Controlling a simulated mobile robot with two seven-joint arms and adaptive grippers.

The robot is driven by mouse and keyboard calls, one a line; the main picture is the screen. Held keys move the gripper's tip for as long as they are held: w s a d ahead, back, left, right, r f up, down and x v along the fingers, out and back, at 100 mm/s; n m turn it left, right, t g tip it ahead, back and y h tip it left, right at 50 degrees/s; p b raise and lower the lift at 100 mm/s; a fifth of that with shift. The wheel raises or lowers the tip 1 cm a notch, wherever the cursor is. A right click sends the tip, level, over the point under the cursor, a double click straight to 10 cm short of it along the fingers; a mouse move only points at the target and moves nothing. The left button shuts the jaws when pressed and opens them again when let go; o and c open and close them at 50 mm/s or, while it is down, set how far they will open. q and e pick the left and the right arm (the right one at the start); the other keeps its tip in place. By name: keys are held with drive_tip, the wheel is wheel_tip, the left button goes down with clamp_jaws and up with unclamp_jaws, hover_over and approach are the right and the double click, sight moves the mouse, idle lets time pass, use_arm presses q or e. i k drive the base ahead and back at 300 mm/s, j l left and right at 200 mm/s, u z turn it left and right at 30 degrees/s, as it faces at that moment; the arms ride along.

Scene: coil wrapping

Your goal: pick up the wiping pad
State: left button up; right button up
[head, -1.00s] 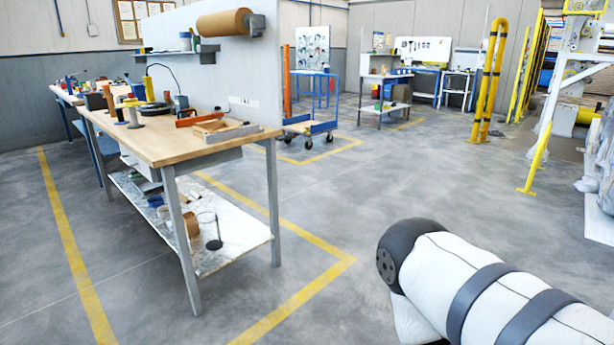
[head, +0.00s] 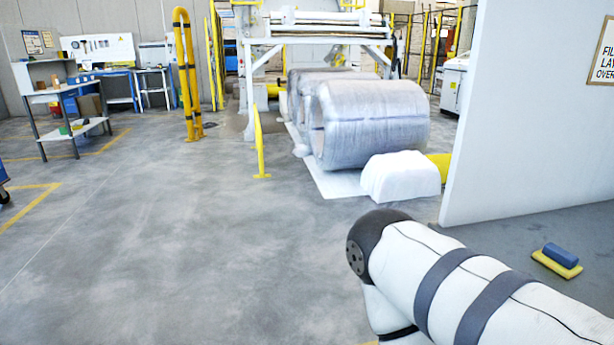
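What looks like the wiping pad (head: 543,265), a yellow base with a blue block-shaped grip (head: 561,255) on top, lies on a grey surface at the lower right in the head view. It is in front of a white partition and beyond a white and dark arm link of mine. I cannot tell whether the surface under it is the floor or something raised. Neither of my grippers shows, so their states are hidden.
A white partition (head: 535,120) stands at the right. Large wrapped coils (head: 370,122) and a white wrapped bundle (head: 401,176) lie beyond it. A yellow post (head: 258,148) and yellow guard rail (head: 187,75) stand further left. The floor at centre left is clear.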

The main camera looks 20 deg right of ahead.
sight(562, 262)
drive_tip(key=i+z, duration=0.3)
drive_tip(key=z, duration=0.15)
drive_tip(key=i+j+z, duration=0.25)
drive_tip(key=z, duration=0.2)
drive_tip(key=i+j+z, duration=0.3)
drive_tip(key=z, duration=0.15)
drive_tip(key=i+j+z, duration=0.25)
drive_tip(key=j+z, duration=0.2)
drive_tip(key=l, duration=0.1)
